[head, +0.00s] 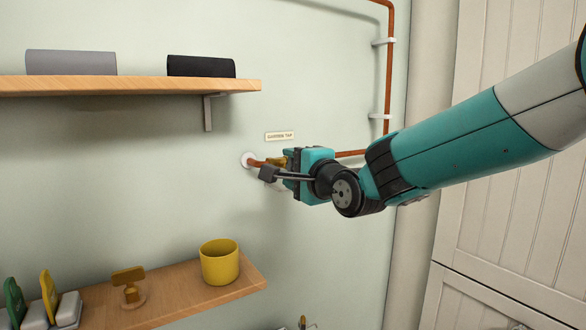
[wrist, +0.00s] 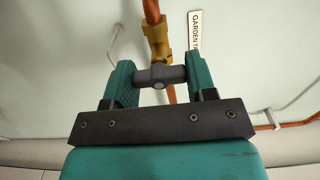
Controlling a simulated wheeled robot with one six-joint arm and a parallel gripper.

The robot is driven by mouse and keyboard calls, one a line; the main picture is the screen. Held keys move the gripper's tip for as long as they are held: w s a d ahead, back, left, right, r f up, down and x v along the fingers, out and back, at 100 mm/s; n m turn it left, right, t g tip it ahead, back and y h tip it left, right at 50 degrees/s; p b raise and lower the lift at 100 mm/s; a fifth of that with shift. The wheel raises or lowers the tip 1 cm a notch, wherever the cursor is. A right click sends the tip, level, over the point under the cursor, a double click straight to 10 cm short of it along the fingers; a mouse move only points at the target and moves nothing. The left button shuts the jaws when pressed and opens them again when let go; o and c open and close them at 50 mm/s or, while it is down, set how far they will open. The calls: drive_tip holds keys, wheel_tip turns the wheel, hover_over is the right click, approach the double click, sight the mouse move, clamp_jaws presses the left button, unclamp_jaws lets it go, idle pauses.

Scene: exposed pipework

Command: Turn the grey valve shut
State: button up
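The valve is a brass body (wrist: 157,38) on a copper pipe, with a short dark grey handle (wrist: 160,76). In the wrist view the handle bar lies crosswise to the pipe. My gripper (wrist: 161,80) has its two teal fingers at the two ends of the handle, and they appear to touch it. In the head view my gripper (head: 291,163) is against the brass valve (head: 277,162) at the wall and hides the handle. A label reading GARDEN TAP (head: 280,136) is on the wall just above.
A wooden shelf (head: 130,86) with grey and black cylinders is at upper left. A copper pipe (head: 390,80) runs down the wall at right, behind my arm.

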drive_tip(key=o, duration=0.4)
drive_tip(key=shift+o, duration=0.2)
drive_tip(key=b+v, duration=0.4)
drive_tip(key=v, duration=1.3)
drive_tip(key=shift+s+d, duration=0.2)
